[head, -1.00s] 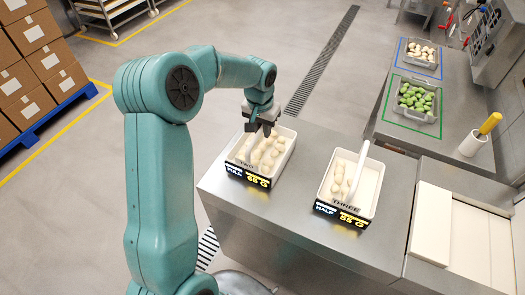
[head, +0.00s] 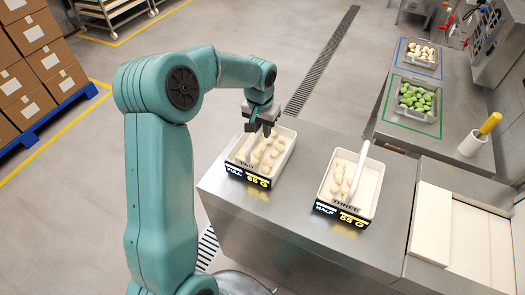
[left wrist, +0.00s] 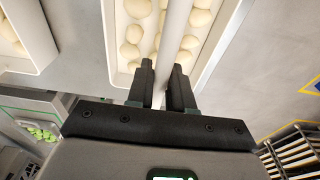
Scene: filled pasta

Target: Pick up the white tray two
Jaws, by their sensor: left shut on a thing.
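White tray two (head: 284,150) stands on the left part of the steel counter, with pale filled pasta inside and a black label reading FULL and 65 G on its front. It has a white bar handle across it. My left gripper (head: 262,130) is over this tray, pointing down. In the left wrist view the fingers of my left gripper (left wrist: 168,85) are closed around the handle (left wrist: 176,40), with the pasta of the tray (left wrist: 119,60) beyond. The tray appears to rest on the counter. My right gripper is not in view.
White tray three (head: 372,200), labelled HALF, stands to the right on the counter (head: 290,215), with a gap between the trays. A grey bin of green pasta (head: 416,99), a bin of pale pasta (head: 421,54) and a yellow-handled tool in a white holder (head: 473,143) are farther right.

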